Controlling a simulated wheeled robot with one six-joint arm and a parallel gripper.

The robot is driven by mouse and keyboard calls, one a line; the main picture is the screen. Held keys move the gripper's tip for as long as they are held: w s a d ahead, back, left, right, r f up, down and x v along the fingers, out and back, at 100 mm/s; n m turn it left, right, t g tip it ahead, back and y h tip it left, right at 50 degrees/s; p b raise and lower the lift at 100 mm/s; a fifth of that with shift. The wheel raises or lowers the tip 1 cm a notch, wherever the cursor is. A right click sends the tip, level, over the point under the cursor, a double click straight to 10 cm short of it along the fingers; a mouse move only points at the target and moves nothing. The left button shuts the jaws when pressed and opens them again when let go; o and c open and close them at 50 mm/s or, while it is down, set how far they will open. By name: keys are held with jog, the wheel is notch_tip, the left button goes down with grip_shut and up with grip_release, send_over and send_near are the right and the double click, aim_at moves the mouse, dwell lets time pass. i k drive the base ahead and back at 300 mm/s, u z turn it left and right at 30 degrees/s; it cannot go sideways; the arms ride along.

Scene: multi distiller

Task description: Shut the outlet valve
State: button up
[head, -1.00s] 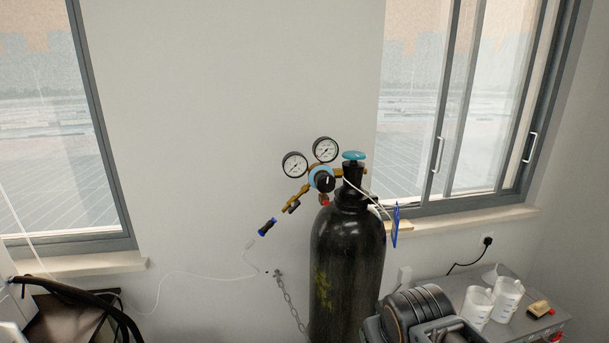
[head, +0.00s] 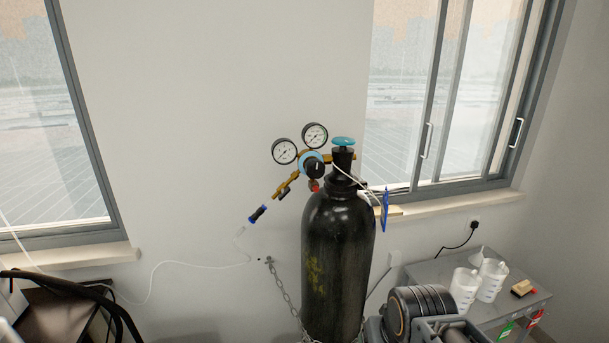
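A black gas cylinder (head: 338,260) stands upright by the wall, with a teal handwheel (head: 343,141) on its neck. A brass regulator with two round gauges, the left one (head: 285,151) and the right one (head: 315,136), is fitted to the cylinder's left side. A black knob (head: 314,167) with a light blue ring sits below the gauges. A small dark valve handle (head: 285,191) is on the brass outlet pipe (head: 293,183), which slopes down left. Whether the valve is open or shut is too small to tell. My gripper's fingers are not visible; only part of my arm shows at the bottom.
A blue-black connector (head: 258,213) and thin clear hose (head: 190,264) lie left of the regulator. A chain (head: 284,295) hangs beside the cylinder. A grey table (head: 430,270) at right holds white beakers (head: 464,290). Windows flank the wall. Space before the regulator looks clear.

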aim_at(284, 192)
jog(key=u, duration=0.05)
jog(key=k, duration=1)
jog(key=z, duration=1.5)
jog(key=i, duration=1)
jog(key=u, duration=2.85)
jog(key=i, duration=0.5)
jog(key=z, duration=0.05)
